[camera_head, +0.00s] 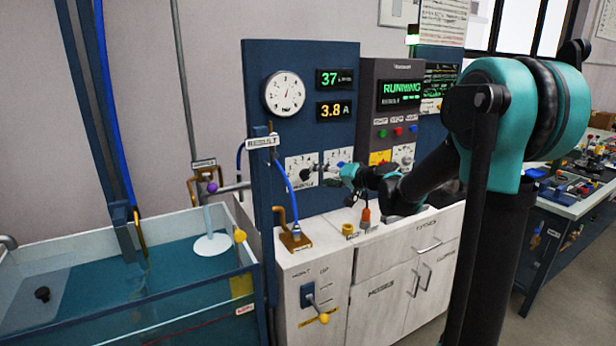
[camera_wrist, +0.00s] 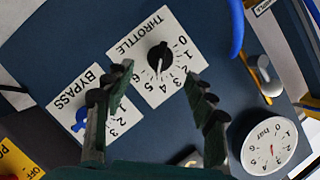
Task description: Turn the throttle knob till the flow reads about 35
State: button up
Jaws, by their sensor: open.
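The throttle knob (camera_wrist: 160,57) is black and sits on a white plate marked THROTTLE (camera_wrist: 150,28) with a numbered scale. Its pointer appears to face about 4 to 5. In the head view the throttle plate (camera_head: 296,180) is the left of two plates on the blue panel. My gripper (camera_wrist: 158,85) is open, its two dark fingers spread wide with the knob between and beyond their tips. It seems to hold nothing. In the head view my gripper (camera_head: 338,173) is in front of the panel, partly hiding the plates. The green display (camera_head: 335,79) reads 37.
The bypass plate with a blue knob (camera_wrist: 82,118) is beside the throttle plate. A round gauge (camera_head: 284,93) is above. An amber display (camera_head: 336,110) reads 3.8 A. The control box (camera_head: 400,90) shows RUNNING. A brass fitting and an orange-handled tool (camera_head: 366,214) are on the cabinet top.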

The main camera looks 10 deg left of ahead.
aim_at(310, 175)
jog(key=x, duration=0.7)
jog(key=shift+a+f, duration=0.1)
jog(key=c, duration=1.2)
jog(key=shift+o, duration=0.2)
jog(key=shift+n+h, duration=0.3)
jog(key=shift+n, duration=0.2)
jog(key=o, duration=1.2)
jog(key=shift+c, duration=0.2)
jog(key=v, duration=1.2)
